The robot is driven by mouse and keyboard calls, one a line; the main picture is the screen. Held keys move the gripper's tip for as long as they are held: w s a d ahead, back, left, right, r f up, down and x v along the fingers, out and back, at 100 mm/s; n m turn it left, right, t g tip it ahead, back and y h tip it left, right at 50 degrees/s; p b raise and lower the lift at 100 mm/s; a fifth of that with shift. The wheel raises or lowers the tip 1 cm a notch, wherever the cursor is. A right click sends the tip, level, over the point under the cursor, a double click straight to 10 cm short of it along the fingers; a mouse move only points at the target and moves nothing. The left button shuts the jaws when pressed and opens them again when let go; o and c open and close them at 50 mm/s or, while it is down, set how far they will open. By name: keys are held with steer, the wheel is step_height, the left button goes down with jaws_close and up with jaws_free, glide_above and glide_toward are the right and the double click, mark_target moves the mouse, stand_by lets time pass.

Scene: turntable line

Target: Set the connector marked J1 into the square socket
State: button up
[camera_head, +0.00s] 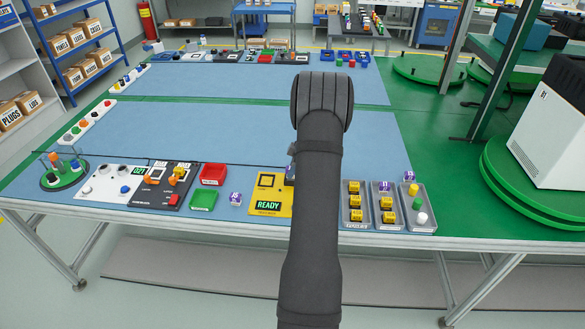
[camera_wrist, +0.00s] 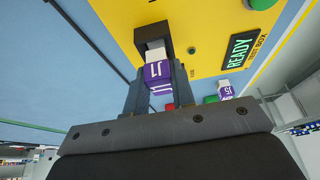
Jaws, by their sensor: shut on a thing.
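In the wrist view my gripper (camera_wrist: 158,88) is shut on a purple connector (camera_wrist: 157,73) with a white end; its white marking looks like J1 seen turned over. The white end points at a dark square frame (camera_wrist: 139,36) on the yellow test box (camera_wrist: 205,45) and overlaps its opening. I cannot tell whether it is inside or just in front. In the head view the yellow test box (camera_head: 285,208) shows a dark square outline (camera_head: 258,180) and a green READY display. My arm hides the gripper and the box's right part there.
A second purple connector (camera_head: 235,199) lies on the blue mat left of the box; one also shows in the wrist view (camera_wrist: 225,92). Red (camera_head: 213,174) and green (camera_head: 203,200) trays stand left. Grey bins (camera_head: 354,226) with yellow parts stand right.

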steer(key=shift+f, duration=0.65)
steer(key=o, duration=1)
steer(key=v, duration=1.7)
steer(key=shift+d+r, duration=0.1)
steer(key=shift+r, duration=0.05)
steer(key=x, duration=1.7)
